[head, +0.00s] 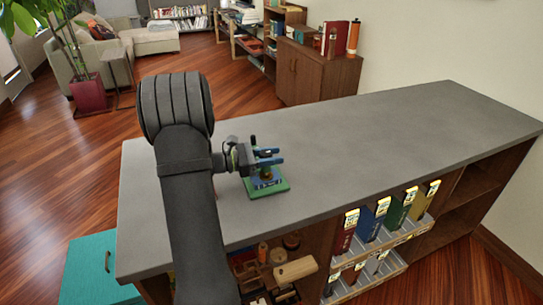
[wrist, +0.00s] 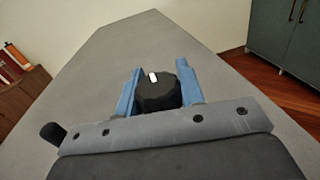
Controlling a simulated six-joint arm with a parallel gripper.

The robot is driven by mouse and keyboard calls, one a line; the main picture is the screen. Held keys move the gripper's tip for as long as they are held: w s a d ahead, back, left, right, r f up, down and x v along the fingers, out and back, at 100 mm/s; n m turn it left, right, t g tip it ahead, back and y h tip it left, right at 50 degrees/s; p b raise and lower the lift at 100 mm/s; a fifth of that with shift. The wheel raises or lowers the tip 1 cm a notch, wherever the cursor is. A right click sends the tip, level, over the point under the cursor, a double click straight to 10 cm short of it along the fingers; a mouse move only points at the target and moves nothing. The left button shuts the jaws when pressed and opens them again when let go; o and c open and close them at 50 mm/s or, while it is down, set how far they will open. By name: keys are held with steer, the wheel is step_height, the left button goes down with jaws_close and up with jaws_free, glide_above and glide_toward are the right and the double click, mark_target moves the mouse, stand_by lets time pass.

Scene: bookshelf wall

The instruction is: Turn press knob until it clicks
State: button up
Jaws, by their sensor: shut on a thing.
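The press knob (wrist: 158,92) is black with a white pointer mark on its top, seen in the wrist view. The mark points up and slightly left there. My gripper (wrist: 160,88) has its blue fingers on either side of the knob and is shut on it. In the head view my gripper (head: 268,157) is over a small device with a green base plate (head: 281,187) on the grey counter. The fingers largely hide the knob there.
The grey counter (head: 380,140) is clear to the right of the device. Shelves below its front edge hold several colored binders (head: 370,220) and small wooden items (head: 294,269). A teal cabinet (head: 90,270) stands at the lower left.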

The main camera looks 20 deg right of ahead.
steer(key=shift+s+m+g+y, duration=0.2)
steer(key=shift+m+g+y, duration=0.4)
steer(key=shift+m+g, duration=0.9)
steer(key=shift+n+g, duration=0.3)
steer(key=o, duration=1)
steer(key=shift+a, duration=0.1)
steer(key=v, duration=1.7)
steer(key=shift+a, duration=0.2)
